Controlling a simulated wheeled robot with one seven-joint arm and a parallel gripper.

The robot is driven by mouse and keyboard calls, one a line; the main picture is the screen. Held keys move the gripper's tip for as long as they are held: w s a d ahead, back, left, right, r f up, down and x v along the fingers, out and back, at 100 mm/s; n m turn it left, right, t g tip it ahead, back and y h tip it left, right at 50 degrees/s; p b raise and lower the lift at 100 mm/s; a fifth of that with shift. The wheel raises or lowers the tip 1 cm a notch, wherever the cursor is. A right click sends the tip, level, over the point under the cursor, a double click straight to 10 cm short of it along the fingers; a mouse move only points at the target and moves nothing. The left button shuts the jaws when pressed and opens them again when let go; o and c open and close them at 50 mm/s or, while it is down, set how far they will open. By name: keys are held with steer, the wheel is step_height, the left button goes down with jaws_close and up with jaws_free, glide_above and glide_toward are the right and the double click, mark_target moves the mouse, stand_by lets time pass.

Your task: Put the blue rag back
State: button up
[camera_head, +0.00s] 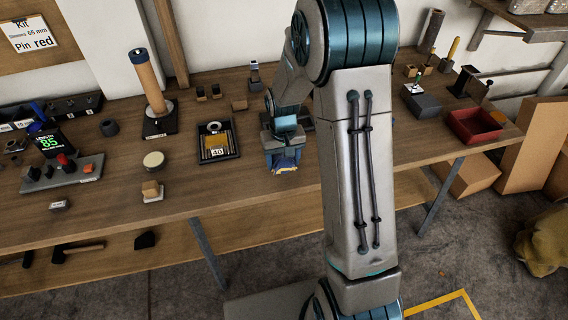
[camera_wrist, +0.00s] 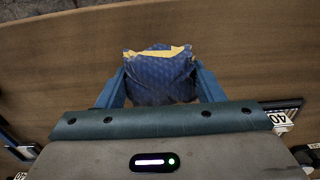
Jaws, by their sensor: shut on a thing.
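The blue rag (camera_wrist: 158,76) is crumpled, with a yellow edge. In the wrist view it sits between the two blue fingers of my gripper (camera_wrist: 160,88), which are shut on it. In the head view the rag (camera_head: 286,168) shows small under my gripper (camera_head: 284,152), over the front part of the wooden workbench (camera_head: 245,182). I cannot tell whether the rag touches the bench top. My arm hides part of the bench behind and right of the gripper.
A black tray marked 40 (camera_head: 217,156) lies just left of my gripper. A post on a black base (camera_head: 160,126), a control box with a green display (camera_head: 62,178) and small blocks stand farther left. A red bin (camera_head: 474,126) is at right. Bare bench lies in front.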

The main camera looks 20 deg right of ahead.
mark_target(283, 158)
steer(key=shift+f, duration=1.25)
steer(key=shift+f, duration=0.1)
steer(key=shift+f, duration=0.15)
steer(key=o, duration=0.9)
steer(key=shift+o, duration=0.2)
step_height(283, 158, up, 12)
steer(key=shift+r, duration=0.25)
steer(key=s+r+t, duration=0.1)
steer(key=s+r, duration=0.3)
steer(key=s, duration=0.6)
steer(key=s+r+t, duration=0.2)
steer(key=s+r, duration=0.3)
steer(key=s, duration=0.5)
steer(key=shift+s, duration=0.3)
